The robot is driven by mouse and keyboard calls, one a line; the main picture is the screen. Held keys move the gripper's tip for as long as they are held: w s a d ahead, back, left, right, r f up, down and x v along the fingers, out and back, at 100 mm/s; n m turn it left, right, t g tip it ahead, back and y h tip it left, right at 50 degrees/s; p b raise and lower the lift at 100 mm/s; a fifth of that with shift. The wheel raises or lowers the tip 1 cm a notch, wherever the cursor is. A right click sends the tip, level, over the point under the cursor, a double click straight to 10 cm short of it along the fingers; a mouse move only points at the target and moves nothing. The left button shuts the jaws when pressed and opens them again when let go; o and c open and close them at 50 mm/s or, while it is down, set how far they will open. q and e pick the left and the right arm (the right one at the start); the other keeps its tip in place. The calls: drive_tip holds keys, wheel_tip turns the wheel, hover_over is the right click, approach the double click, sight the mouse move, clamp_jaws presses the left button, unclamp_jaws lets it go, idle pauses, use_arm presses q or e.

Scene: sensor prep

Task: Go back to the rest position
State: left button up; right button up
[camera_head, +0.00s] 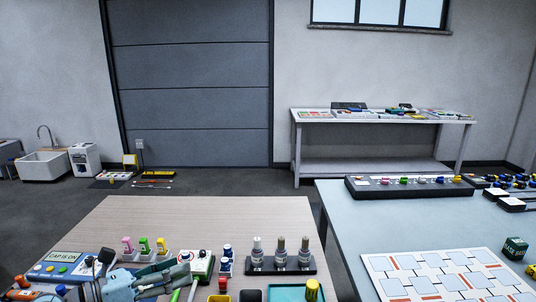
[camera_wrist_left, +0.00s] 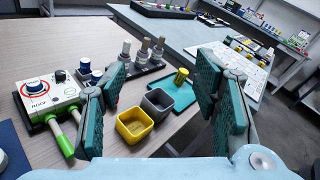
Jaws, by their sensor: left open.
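My left gripper (camera_head: 160,277) is low in the head view, above the front of the wooden table (camera_head: 190,215). In the left wrist view its two teal-padded fingers (camera_wrist_left: 162,78) stand wide apart with nothing between the pads. Beyond and below the fingers are a yellow bin (camera_wrist_left: 134,126) and a grey bin (camera_wrist_left: 158,103). My right gripper is not in view.
A white device with a red-ringed dial (camera_wrist_left: 38,88) stands close to the left finger. A rack with several upright sensors (camera_head: 281,262) and a teal tray (camera_head: 287,292) lie to the right. A blue-grey table (camera_head: 420,220) adjoins on the right. The wooden table's far part is clear.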

use_arm(q)
wheel_tip(320, 180, up, 5)
drive_tip(key=s+a+n+t+y, duration=0.1)
drive_tip(key=a+n+t+y, duration=0.15)
drive_tip(key=n+t, duration=0.85)
drive_tip(key=s+a+f+n+g+y, duration=0.2)
drive_tip(key=s+a+f+n+y, duration=0.15)
drive_tip(key=f+n+y, duration=0.55)
drive_tip(key=s+a+f+n+g+y, duration=0.25)
drive_tip(key=a+n+y, duration=0.3)
drive_tip(key=n, duration=0.75)
drive_tip(key=s+f+n+g, duration=0.55)
drive_tip(key=s+f, duration=0.25)
drive_tip(key=f, duration=0.3)
drive_tip(key=s+d+f+n+g+h, duration=0.1)
drive_tip(key=s+d+f+g+h, duration=0.1)
drive_tip(key=s+d+f+g, duration=0.35)
drive_tip(key=s+d+f+n+g+h, duration=0.1)
drive_tip(key=s+d+f+n+g, duration=0.15)
drive_tip(key=s, duration=0.65)
wheel_tip(320, 180, down, 17)
drive_tip(key=s+a+g+p, duration=0.2)
drive_tip(key=s+p, duration=0.1)
drive_tip(key=p, duration=0.1)
drive_tip(key=s+f+p, duration=0.3)
drive_tip(key=s+f, duration=0.5)
drive_tip(key=s, duration=0.5)
drive_tip(key=shift+a+f+g+h, duration=0.15)
drive_tip(key=shift+a+g+h, duration=0.1)
drive_tip(key=shift+g+h, duration=0.05)
